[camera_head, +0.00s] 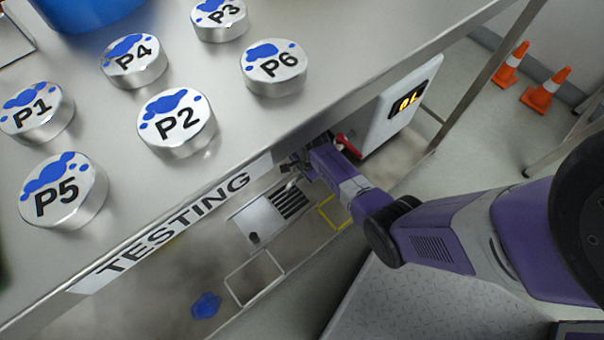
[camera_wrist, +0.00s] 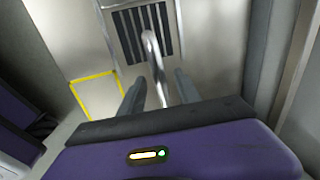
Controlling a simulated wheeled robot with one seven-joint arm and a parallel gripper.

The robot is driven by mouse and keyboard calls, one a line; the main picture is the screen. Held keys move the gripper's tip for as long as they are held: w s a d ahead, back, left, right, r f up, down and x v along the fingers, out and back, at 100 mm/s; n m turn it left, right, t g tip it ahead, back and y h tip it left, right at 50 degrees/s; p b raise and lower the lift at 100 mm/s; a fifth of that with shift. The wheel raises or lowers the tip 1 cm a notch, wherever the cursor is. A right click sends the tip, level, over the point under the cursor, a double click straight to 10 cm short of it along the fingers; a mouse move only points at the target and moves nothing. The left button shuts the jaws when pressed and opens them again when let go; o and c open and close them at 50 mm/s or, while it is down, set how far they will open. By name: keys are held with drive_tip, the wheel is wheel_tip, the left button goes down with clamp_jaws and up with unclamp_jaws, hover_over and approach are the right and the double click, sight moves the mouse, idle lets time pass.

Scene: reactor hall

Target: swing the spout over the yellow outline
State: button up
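The chrome spout (camera_wrist: 152,48) is a thin bent tube in the wrist view, in front of a dark slotted grille (camera_wrist: 128,28). My gripper (camera_wrist: 160,80) has its two fingers apart, one on each side of the spout, with a gap visible on both sides. The yellow outline (camera_wrist: 97,96) is to the left of the spout in the wrist view. The yellow outline (camera_head: 334,212) in the head view is below my gripper (camera_head: 297,166), which is under the bench's front edge. The spout is hard to make out in the head view.
The steel bench (camera_head: 215,120) carries several round metal lids and a blue container (camera_head: 85,12). Below are a white outline (camera_head: 255,277) and a blue splash (camera_head: 206,305). A white box with a lit display (camera_head: 408,98) and a red lever (camera_head: 347,146) stand near my gripper.

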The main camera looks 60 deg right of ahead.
clamp_jaws()
idle(1.3)
